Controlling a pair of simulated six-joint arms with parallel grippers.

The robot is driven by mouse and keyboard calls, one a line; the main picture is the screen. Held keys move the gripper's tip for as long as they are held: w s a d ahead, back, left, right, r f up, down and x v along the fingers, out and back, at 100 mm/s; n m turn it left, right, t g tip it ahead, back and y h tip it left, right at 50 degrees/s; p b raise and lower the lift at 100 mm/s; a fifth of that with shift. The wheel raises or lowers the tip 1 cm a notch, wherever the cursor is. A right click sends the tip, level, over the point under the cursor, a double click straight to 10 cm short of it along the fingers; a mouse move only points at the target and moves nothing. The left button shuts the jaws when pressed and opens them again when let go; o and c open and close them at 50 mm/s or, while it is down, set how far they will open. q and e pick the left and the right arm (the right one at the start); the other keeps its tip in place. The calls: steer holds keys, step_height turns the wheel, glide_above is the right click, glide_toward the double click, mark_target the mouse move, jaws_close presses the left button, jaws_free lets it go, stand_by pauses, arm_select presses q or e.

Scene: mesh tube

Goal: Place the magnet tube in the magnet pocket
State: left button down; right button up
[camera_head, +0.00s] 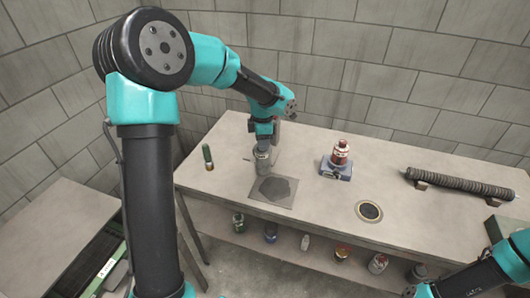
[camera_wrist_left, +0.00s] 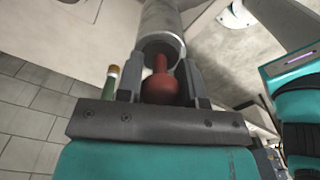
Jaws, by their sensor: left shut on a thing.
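My left gripper (camera_head: 263,140) is low over the left part of the table, shut on a grey metal cylinder with a red-brown stem. The cylinder (camera_head: 262,160) hangs below it, roughly upright, just behind a square plate with a dark patch (camera_head: 274,188). In the left wrist view the fingers (camera_wrist_left: 163,75) stand either side of the red-brown stem (camera_wrist_left: 160,85), and the grey cylinder (camera_wrist_left: 162,28) extends beyond them. I cannot tell which thing is the magnet tube or the pocket.
A green-and-brown tube (camera_head: 208,157) stands at the table's left. A red-and-white jar (camera_head: 340,152) is on a blue-grey base (camera_head: 336,170). A dark ringed disc (camera_head: 369,210) lies near the front edge. A long ribbed tube (camera_head: 458,184) rests on supports at right. Several jars are on the lower shelf.

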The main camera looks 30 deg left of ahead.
arm_select(q)
steer(key=w+a+f, duration=0.1)
steer(key=w+a, duration=0.7)
steer(key=w, duration=0.5)
steer(key=shift+w+f, duration=0.25)
steer(key=shift+w, duration=0.1)
steer(key=shift+a, duration=0.1)
steer(key=shift+f, duration=1.9)
steer(key=c, duration=0.8)
jaws_free()
steer(key=shift+o, duration=0.2)
step_height(320, 180, up, 12)
